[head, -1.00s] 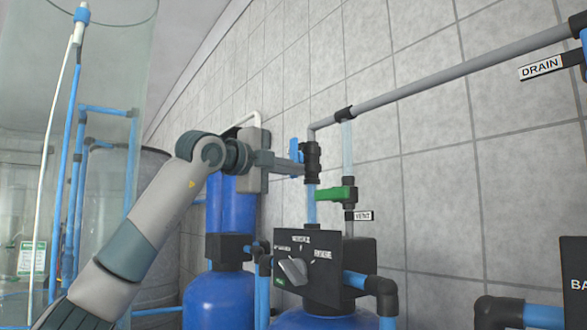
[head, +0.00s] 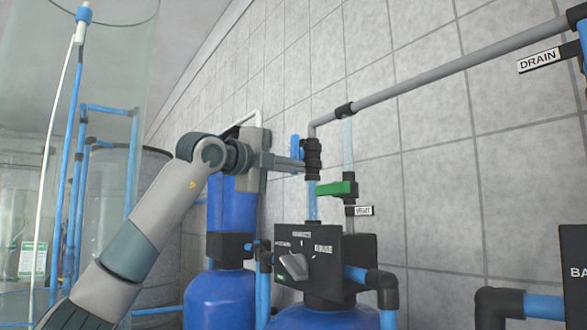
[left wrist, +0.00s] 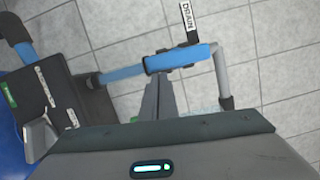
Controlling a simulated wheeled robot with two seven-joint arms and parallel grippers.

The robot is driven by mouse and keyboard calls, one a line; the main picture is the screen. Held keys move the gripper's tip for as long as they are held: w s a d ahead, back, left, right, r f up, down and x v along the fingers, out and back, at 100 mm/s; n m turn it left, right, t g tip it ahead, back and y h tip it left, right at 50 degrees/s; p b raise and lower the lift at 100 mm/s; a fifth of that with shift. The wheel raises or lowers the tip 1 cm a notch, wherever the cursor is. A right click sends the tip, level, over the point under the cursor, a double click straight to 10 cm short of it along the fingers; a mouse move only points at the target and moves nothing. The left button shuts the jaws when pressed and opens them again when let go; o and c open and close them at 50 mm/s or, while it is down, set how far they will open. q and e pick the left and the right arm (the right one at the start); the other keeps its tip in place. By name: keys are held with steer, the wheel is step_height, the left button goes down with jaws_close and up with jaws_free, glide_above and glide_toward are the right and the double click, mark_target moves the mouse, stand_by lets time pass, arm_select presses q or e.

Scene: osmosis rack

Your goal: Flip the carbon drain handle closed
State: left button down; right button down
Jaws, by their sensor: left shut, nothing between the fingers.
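The drain handle is a small blue lever (head: 295,147) on a black valve (head: 312,158) in the vertical pipe behind the carbon tank's control head. In the head view the lever stands upright, along the pipe. My left gripper (head: 301,166) is shut and empty, its fingertips beside the valve, just below the lever; I cannot tell whether they touch. In the left wrist view the shut fingers (left wrist: 158,92) point at the blue pipe line, near the DRAIN label (left wrist: 188,20). The lever is hard to tell from the pipe there. My right gripper is not in view.
A green-handled valve (head: 337,188) with a VENT label (head: 364,211) sits just right of and below the drain valve. The black control head (head: 325,260) with its dial is below. A grey pipe (head: 430,73) runs along the tiled wall. A blue filter tank (head: 220,295) stands at left.

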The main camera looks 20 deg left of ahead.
arm_select(q)
steer(key=shift+w+a+f+m+h+b, duration=0.15)
steer(key=shift+a+f+m+b, duration=0.1)
steer(key=shift+m+b, duration=0.3)
steer(key=shift+w+a+f+m+h+b, duration=0.15)
steer(key=shift+a+f+m+b, duration=0.2)
steer(key=shift+m, duration=0.3)
steer(key=w+a+m+h+p, duration=0.1)
steer(key=m, duration=0.3)
steer(key=w+a+r+m+h+p, duration=0.1)
steer(key=m, duration=0.4)
steer(key=w+a+m+h+p, duration=0.1)
steer(key=a+m+h, duration=0.1)
steer(key=m, duration=0.2)
steer(key=shift+w+r+m+p, duration=0.1)
steer(key=shift+r+m+p, duration=0.1)
steer(key=shift+m+p, duration=0.1)
steer(key=shift+r, duration=0.15)
